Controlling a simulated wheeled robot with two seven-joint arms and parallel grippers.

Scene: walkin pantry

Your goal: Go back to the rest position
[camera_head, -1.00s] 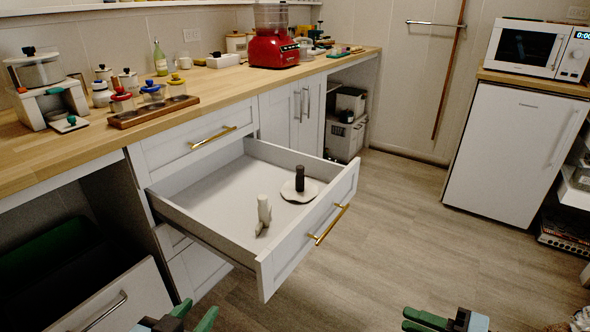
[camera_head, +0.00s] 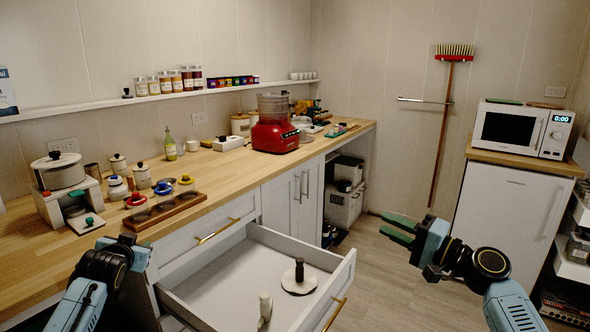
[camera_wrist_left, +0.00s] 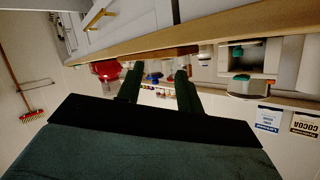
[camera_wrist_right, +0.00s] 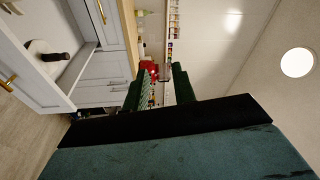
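My left gripper (camera_head: 118,243) is raised at the lower left of the head view, in front of the counter. The left wrist view shows its two green fingers (camera_wrist_left: 158,88) apart with nothing between them. My right gripper (camera_head: 398,231) is raised at the right of the head view, in front of the floor and the white fridge. The right wrist view shows its green fingers (camera_wrist_right: 160,88) apart and empty. Both grippers are clear of the open drawer (camera_head: 222,272). The drawer holds a round white piece with a dark upright handle (camera_head: 299,278) and a small pale object (camera_head: 265,308).
The wooden counter (camera_head: 225,165) carries a red food processor (camera_head: 275,134), a tray with jars (camera_head: 160,208) and a white appliance (camera_head: 62,185). A fridge (camera_head: 508,205) with a microwave (camera_head: 524,130) stands at right. A broom (camera_head: 441,130) hangs on the wall. Floor shows between counter and fridge.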

